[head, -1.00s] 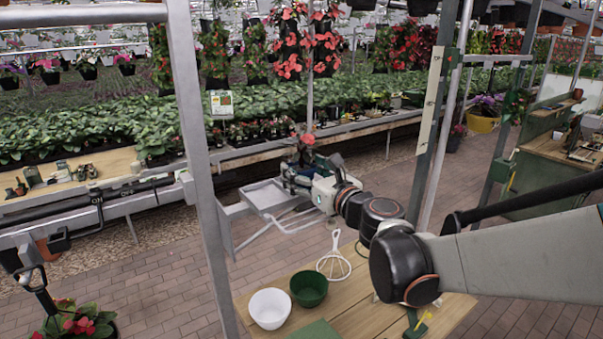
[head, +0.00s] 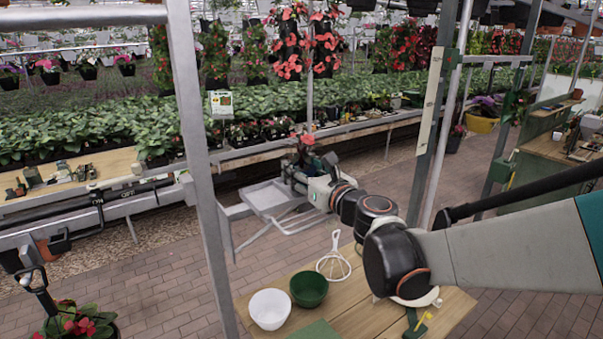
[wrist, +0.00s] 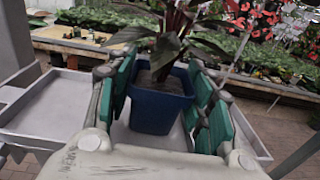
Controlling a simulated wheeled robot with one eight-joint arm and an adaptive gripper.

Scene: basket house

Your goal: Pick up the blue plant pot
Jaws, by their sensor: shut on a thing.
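The blue plant pot (wrist: 158,108) holds soil and a dark-leaved plant (wrist: 175,38). In the wrist view it stands upright between the green-padded fingers of my gripper (wrist: 160,105), which is shut on it. In the head view my gripper (head: 300,176) is at the pale metal tray stand, with the plant's red top (head: 308,140) above it. The pot is mostly hidden there by the gripper. I cannot tell whether the pot's base touches the tray.
The tray stand (head: 266,197) lies below and left of the gripper. A wooden table (head: 350,313) in front carries a white bowl (head: 269,309), a green bowl (head: 308,289) and a white whisk-like tool (head: 334,262). A metal post (head: 203,190) stands at left. Planted benches run behind.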

